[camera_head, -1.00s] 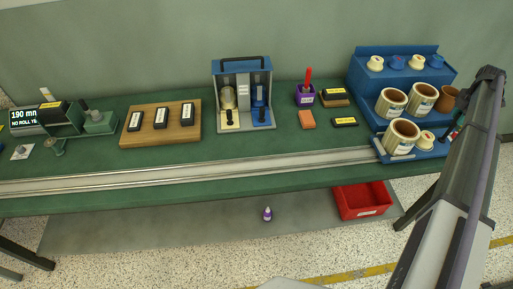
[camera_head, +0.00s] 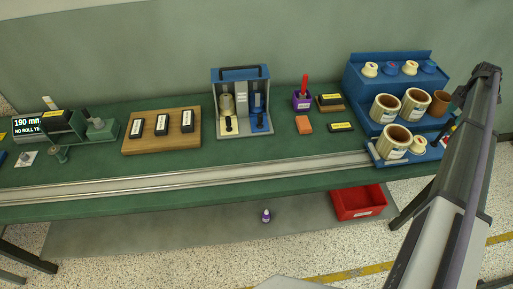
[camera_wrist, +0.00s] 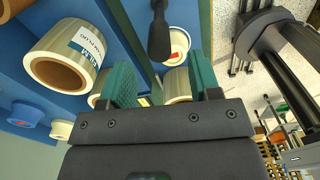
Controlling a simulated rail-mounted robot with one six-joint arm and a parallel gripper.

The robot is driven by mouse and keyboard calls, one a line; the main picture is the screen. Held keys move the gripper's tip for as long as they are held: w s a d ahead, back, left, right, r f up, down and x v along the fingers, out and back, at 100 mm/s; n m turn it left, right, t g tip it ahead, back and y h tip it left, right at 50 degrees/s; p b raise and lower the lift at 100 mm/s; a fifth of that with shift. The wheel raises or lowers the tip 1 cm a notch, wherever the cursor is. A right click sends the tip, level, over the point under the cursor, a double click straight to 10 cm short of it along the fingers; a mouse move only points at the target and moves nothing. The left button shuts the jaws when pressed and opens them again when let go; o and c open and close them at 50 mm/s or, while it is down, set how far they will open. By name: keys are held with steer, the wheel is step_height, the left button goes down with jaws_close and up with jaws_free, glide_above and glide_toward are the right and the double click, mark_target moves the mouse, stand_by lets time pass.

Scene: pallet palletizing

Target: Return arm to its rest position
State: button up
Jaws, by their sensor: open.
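My arm reaches up the right side of the head view, with its elbow at the top right. My gripper is mostly hidden there, behind the arm near the right end of the blue rack (camera_head: 373,66). In the wrist view my gripper (camera_wrist: 162,88) has its two green fingers apart, with nothing held between them. Rolls of tape stand on the blue rack; a large labelled roll (camera_wrist: 67,55) lies left of the fingers, and smaller rolls show behind and between them. A dark handle-like bar (camera_wrist: 159,30) hangs just beyond the fingertips.
The green bench (camera_head: 300,150) carries a wooden block (camera_head: 160,145) with black pieces, a blue-framed station (camera_head: 242,75), a purple cup (camera_head: 301,103) and a display unit (camera_head: 35,127). A red bin (camera_head: 358,203) and a small bottle (camera_head: 266,216) sit below. Mid-bench is mostly clear.

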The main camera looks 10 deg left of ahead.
step_height(320, 180, up, 3)
steer(key=shift+p, duration=1)
steer(key=shift+f, duration=0.15)
steer(key=m, duration=0.3)
steer(key=shift+s, duration=0.1)
steer(key=s+a+m, duration=1.8)
steer(key=s+a, duration=1.8)
steer(key=a, duration=0.1)
